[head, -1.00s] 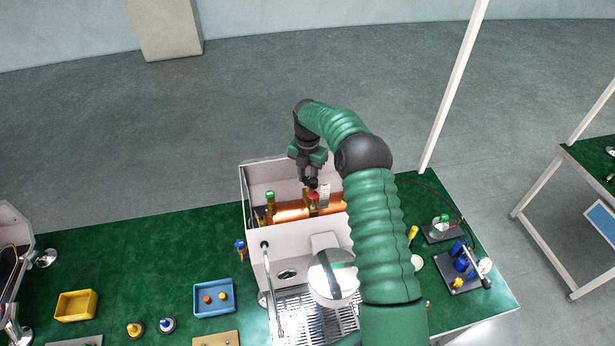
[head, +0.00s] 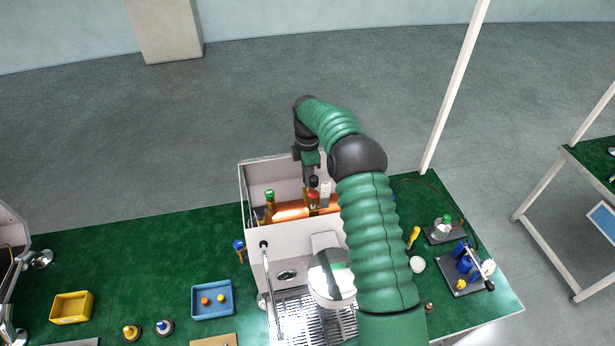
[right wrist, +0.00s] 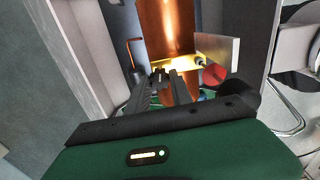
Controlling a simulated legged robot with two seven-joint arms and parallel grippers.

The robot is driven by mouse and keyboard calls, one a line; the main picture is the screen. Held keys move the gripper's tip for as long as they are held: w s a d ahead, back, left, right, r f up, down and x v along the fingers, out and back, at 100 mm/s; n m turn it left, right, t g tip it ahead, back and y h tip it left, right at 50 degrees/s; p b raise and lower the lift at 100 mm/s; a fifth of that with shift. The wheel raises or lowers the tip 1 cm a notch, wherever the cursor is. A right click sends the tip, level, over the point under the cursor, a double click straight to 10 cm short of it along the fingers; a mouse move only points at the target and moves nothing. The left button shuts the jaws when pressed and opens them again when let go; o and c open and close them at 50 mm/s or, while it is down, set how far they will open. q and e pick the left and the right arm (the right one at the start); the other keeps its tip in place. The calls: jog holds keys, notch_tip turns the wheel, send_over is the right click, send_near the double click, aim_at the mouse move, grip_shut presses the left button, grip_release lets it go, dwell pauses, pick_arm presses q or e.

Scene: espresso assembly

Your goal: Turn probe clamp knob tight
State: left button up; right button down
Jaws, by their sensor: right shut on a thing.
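The copper boiler (head: 289,211) lies inside the open top of the espresso machine and also shows in the right wrist view (right wrist: 157,25). A brass clamp band (right wrist: 183,66) crosses it. My right gripper (head: 311,183) reaches down into the machine from above, shut on the small dark probe clamp knob at the band. The fingertips (right wrist: 163,74) largely hide the knob in the right wrist view. A red round part (right wrist: 214,75) sits beside the band, near a pale plate (right wrist: 219,50). My left gripper is not in view.
The machine's side walls (head: 240,190) stand close around the gripper. A green-capped brass fitting (head: 269,204) rises left of it. A blue tray (head: 213,311) and a yellow bin (head: 71,308) are on the green table at left. Tools and a black stand (head: 461,280) are at right.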

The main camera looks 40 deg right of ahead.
jog(key=m, duration=0.4)
jog(key=shift+w+d+r+m, duration=0.1)
jog(key=shift+w+r+m, duration=0.1)
jog(key=shift+m, duration=0.1)
jog(key=shift+m+b, duration=0.3)
jog(key=shift+m, duration=1.3)
jog(key=shift+r, duration=0.1)
jog(key=c, duration=1.4)
grip_release()
jog(key=shift+o, duration=1.2)
jog(key=shift+f, duration=0.2)
